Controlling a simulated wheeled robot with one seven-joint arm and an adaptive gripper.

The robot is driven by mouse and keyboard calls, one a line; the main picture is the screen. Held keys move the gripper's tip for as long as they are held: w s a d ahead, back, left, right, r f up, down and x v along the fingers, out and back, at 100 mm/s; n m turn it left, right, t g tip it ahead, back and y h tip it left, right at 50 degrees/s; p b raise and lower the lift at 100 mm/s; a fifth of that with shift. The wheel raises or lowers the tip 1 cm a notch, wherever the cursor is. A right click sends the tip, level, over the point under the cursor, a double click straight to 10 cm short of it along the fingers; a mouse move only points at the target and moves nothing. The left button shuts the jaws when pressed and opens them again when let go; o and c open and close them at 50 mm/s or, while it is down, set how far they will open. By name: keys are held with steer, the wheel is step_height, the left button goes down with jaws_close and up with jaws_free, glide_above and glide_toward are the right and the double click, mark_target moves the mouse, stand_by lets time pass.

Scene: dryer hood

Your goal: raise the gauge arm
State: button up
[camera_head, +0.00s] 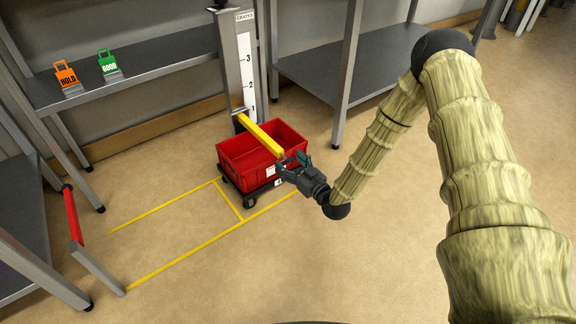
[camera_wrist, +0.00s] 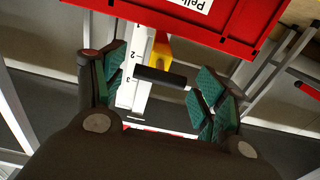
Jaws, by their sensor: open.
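The yellow gauge arm (camera_head: 260,135) juts from the upright gauge post (camera_head: 243,60), low by the mark 1, and reaches over the red crate (camera_head: 237,157). In the wrist view, a black bar (camera_wrist: 160,77) lies crosswise at the near end of the yellow gauge arm (camera_wrist: 161,50), between my spread fingers. My gripper (camera_head: 293,160) is open at the near end of the gauge arm, above the crate's right side. The green-padded fingers of my gripper (camera_wrist: 160,82) stand apart on both sides of the bar. I cannot tell whether either touches it.
The crate sits on a black wheeled dolly (camera_head: 249,201), beside yellow floor lines (camera_head: 190,257). A shelf (camera_head: 130,65) with an orange HOLD tag (camera_head: 67,77) and a green tag (camera_head: 108,64) stands at left. A grey shelf (camera_head: 375,62) stands right of the post. The front floor is clear.

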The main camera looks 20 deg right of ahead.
steer(key=shift+x, duration=0.8)
steer(key=c, duration=1.5)
steer(key=shift+o, duration=0.2)
step_height(320, 180, up, 30)
steer(key=p, duration=2.3)
steer(key=o, duration=1.5)
steer(key=shift+c, duration=0.2)
